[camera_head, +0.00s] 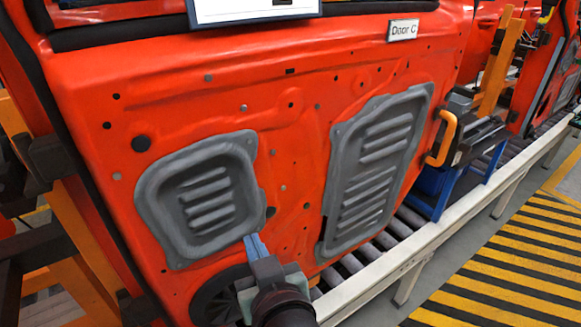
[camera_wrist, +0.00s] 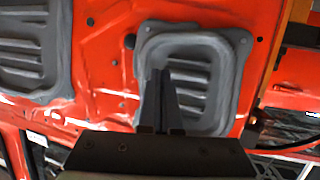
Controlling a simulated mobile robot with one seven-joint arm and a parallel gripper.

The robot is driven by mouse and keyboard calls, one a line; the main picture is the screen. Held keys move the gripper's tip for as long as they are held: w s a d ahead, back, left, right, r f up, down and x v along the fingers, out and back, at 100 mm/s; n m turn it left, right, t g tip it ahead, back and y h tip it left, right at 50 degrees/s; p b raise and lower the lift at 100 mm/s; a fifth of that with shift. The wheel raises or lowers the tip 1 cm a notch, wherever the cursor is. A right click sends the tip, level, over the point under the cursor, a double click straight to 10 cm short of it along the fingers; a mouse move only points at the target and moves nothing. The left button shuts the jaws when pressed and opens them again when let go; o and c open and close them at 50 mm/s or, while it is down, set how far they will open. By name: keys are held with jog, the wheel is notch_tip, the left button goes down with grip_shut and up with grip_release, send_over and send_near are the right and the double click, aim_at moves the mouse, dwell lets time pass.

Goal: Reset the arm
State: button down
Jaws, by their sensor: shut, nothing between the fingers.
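My gripper (camera_head: 253,245) is in the lower middle of the head view, in front of the red door panel (camera_head: 280,75). Its blue-grey fingers are together with nothing between them. The fingertips are near the lower right edge of the left grey louvred cover (camera_head: 205,200); I cannot tell whether they touch it. In the wrist view, the closed fingers (camera_wrist: 161,75) overlap a grey louvred cover (camera_wrist: 215,60). My arm hides part of a round black speaker-like disc (camera_head: 215,298) low on the door.
A second, taller grey cover (camera_head: 375,165) is on the door's right, below the "Door C" label (camera_head: 403,30). An orange handle (camera_head: 441,138) and a blue bracket (camera_head: 435,188) stand to its right. A roller conveyor with a white rail (camera_head: 440,240) runs alongside yellow-black floor stripes (camera_head: 530,250).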

notch_tip(320, 180, up, 14)
jog(key=w+d+m+t+h, duration=0.1)
jog(key=d+t, duration=0.1)
jog(key=t, duration=0.3)
jog(key=s+d+r+m+t+h+b, duration=0.1)
jog(key=s+r+t, duration=0.3)
jog(key=r, duration=0.7)
jog(key=s+d+r+m+t+h+b, duration=0.1)
jog(key=s+r, duration=0.5)
jog(key=r, duration=0.6)
jog(key=d+m+t+h, duration=0.1)
jog(key=t+h, duration=0.1)
jog(key=t, duration=0.1)
jog(key=shift+s+d+r, duration=0.15)
jog(key=shift+s+d, duration=0.25)
jog(key=shift+w+d, duration=0.1)
